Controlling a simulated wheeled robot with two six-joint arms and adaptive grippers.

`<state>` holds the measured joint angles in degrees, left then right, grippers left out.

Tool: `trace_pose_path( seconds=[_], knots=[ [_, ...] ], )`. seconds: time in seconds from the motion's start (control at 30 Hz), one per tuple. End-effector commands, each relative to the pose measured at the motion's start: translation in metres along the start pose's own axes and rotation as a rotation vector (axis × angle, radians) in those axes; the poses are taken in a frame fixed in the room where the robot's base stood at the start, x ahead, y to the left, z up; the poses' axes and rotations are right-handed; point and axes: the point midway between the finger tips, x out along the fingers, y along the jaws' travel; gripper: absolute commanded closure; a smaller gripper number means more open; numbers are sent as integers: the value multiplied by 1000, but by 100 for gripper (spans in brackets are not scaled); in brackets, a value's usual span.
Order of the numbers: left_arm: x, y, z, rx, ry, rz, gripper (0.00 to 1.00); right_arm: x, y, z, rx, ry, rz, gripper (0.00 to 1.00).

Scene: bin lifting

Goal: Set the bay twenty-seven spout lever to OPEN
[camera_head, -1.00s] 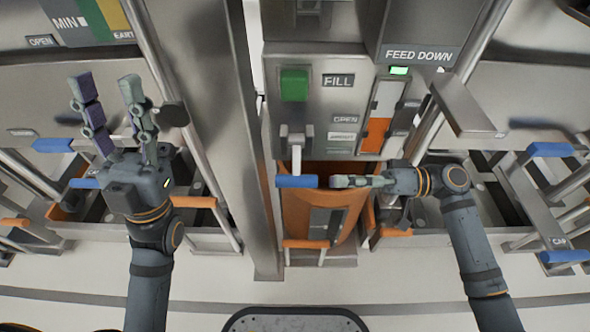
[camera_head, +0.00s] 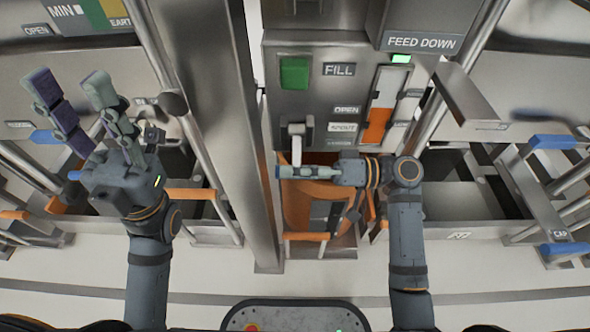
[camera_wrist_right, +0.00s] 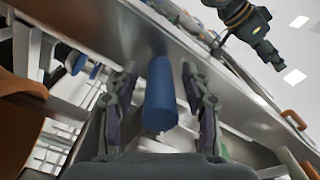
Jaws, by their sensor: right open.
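The spout lever sits below the green FILL button (camera_head: 294,73) on the centre panel. Its white arm (camera_head: 296,150) hangs down beside the OPEN label (camera_head: 346,110). In the right wrist view its blue grip (camera_wrist_right: 160,95) lies between the two fingers of my right gripper (camera_wrist_right: 163,100), which is open with gaps on both sides. In the head view my right gripper (camera_head: 306,175) comes in from the right and hides most of the grip. My left gripper (camera_head: 75,105) is open and empty at the left, away from the lever.
An orange bin (camera_head: 304,210) stands under the panel. A steel post (camera_head: 220,130) rises left of it. A flat metal arm (camera_head: 470,97) juts out at the right. A level gauge (camera_head: 384,103) with an orange lower part is beside the lever, under FEED DOWN (camera_head: 421,42).

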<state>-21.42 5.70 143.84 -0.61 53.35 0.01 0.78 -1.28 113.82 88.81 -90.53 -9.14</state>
Motion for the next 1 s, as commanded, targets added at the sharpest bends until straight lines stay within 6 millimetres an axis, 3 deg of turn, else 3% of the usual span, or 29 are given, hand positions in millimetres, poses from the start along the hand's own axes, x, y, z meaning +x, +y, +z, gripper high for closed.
trace_pose_path(
  seconds=[0.07, 0.37, 0.8, 1.0],
  knots=[
    [0, 0, 0, 0, 0, 0, 60, 0, 0, 0, 0, 0, 0, 58],
    [0, 0, 0, 0, 0, 1, 60, 0, 0, 0, 0, 0, 0, 99],
    [1, 0, 2, 0, -12, 0, 60, 0, 0, 0, 3, 0, 0, 100],
    [-10, -2, 38, -7, -184, -13, 60, 0, -3, -1, 19, 0, 0, 100]
  ],
)
